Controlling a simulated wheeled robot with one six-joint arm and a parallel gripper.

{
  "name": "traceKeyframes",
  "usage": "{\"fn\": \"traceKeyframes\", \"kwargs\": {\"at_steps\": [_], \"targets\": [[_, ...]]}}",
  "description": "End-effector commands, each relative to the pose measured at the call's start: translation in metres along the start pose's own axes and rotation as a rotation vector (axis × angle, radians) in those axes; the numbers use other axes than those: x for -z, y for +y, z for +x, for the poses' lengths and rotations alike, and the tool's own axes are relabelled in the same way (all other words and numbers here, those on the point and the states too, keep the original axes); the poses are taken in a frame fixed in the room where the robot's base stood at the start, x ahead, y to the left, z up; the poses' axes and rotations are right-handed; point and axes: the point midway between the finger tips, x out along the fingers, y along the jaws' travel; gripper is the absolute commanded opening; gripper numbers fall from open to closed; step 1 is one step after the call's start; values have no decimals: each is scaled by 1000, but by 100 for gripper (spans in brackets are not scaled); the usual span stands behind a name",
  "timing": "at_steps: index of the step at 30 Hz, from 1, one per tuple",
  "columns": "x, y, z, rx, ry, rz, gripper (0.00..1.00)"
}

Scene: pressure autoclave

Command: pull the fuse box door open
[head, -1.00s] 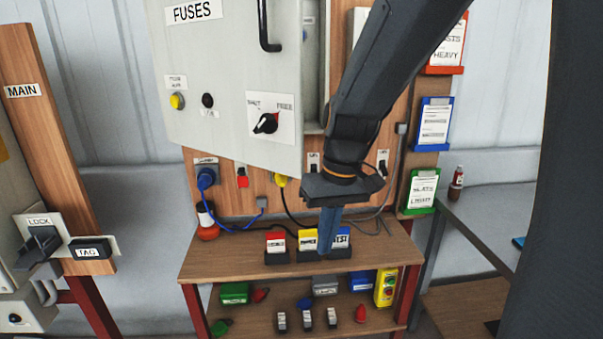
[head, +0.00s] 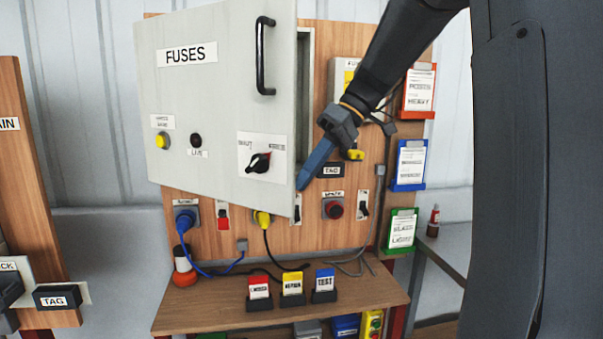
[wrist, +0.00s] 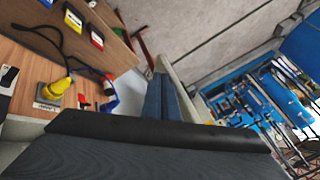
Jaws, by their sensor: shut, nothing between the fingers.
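The fuse box door (head: 215,105) is a grey panel labelled FUSES, with a black bar handle (head: 262,57) near its upper right edge and a rotary switch (head: 258,162) lower down. It stands partly open, with a gap along its right edge showing the box side (head: 305,100). My gripper (head: 303,185) has blue fingers, shut and empty. Its tips are at the door's lower right edge, well below the handle; I cannot tell if they touch it. In the wrist view the shut fingers (wrist: 165,98) lie beside a pale edge, probably the door's.
Plugs, switches and cables are on the backboard under the door. Clipboards (head: 410,165) hang on the right. A TAG block (head: 62,297) is at lower left.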

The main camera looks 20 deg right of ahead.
Motion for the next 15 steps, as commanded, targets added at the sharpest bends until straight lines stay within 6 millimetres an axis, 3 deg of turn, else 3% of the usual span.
{"fn": "traceKeyframes", "kwargs": {"at_steps": [10,15], "targets": [[3,-6,72,-2,-8,4,0],[1,-26,78,-3,-3,3,0]]}}
